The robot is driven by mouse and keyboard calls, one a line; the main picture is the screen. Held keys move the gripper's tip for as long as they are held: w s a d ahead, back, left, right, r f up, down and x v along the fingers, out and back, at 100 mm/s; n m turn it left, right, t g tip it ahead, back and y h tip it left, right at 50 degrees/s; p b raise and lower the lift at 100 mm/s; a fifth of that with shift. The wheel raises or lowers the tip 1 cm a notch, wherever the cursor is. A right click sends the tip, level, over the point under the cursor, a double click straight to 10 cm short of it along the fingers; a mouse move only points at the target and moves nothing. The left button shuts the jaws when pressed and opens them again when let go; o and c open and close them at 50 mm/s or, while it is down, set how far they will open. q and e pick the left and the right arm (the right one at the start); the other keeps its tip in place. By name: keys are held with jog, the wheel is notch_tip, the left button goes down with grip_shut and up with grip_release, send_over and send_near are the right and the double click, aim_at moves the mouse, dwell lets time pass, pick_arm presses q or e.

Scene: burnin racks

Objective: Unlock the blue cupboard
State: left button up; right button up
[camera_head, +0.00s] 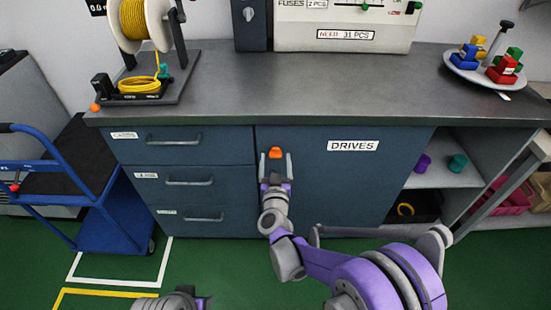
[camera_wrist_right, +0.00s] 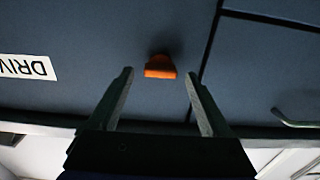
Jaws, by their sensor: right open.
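The blue cupboard (camera_head: 345,185) is the dark blue door labelled DRIVES under the grey worktop; it is shut. An orange knob (camera_head: 275,152) sits at its upper left corner. My right gripper (camera_head: 275,163) is in front of the knob, open. In the right wrist view, the knob (camera_wrist_right: 160,67) lies just beyond and between the two spread fingertips of the gripper (camera_wrist_right: 158,78), not touching either. The DRIVES label (camera_wrist_right: 28,67) shows upside down at the left there. My left gripper (camera_head: 185,300) shows only in part at the bottom edge; its fingers are unclear.
Drawers with grey handles (camera_head: 190,183) are left of the door. An open shelf (camera_head: 435,177) with purple and teal pieces is right of it. A blue trolley (camera_head: 100,212) stands at the left. The worktop (camera_head: 300,95) carries a yellow wire reel and a tray of coloured blocks.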

jog(key=shift+w, duration=0.65)
grip_shut()
